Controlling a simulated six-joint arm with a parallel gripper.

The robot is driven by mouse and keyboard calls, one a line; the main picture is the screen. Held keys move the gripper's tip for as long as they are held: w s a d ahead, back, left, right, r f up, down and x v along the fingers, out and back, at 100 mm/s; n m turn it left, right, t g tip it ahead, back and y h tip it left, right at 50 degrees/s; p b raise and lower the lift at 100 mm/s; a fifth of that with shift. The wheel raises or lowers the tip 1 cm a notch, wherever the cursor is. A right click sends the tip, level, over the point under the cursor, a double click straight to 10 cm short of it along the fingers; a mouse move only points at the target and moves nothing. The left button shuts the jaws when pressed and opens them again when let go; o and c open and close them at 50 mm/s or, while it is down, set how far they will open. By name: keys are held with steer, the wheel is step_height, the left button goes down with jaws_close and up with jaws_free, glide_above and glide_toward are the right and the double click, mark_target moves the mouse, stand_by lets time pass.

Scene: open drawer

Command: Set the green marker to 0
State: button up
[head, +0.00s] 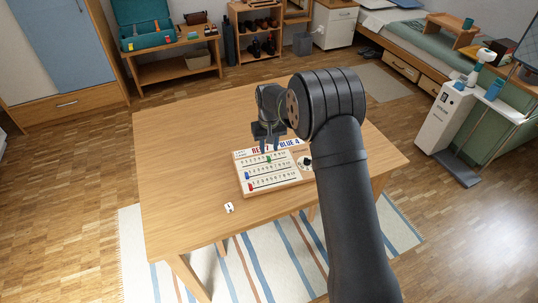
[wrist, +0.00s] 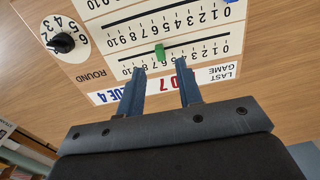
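The green marker (wrist: 160,52) sits in the slot of the scoreboard's (wrist: 100,32) row nearest the title strip, around the middle of its 0 to 10 scale; the exact number is unclear. In the wrist view the board is upside down, with that row's 0 at the right. In the head view the green marker (head: 268,159) shows just below my gripper (head: 270,151). My gripper (wrist: 161,74) is open and empty. Its two fingertips are over the title side of the board, one to each side of the marker in the picture, and not closed on it.
A blue marker (head: 247,176) and a red marker (head: 250,187) sit at the left of lower rows. A black round dial (wrist: 62,43) labelled ROUND is at the board's side. A white die (head: 229,207) lies on the wooden table (head: 180,150), which is otherwise mostly clear.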

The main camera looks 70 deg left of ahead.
mark_target(269, 157)
steer(key=shift+f, duration=2.4)
jaws_close()
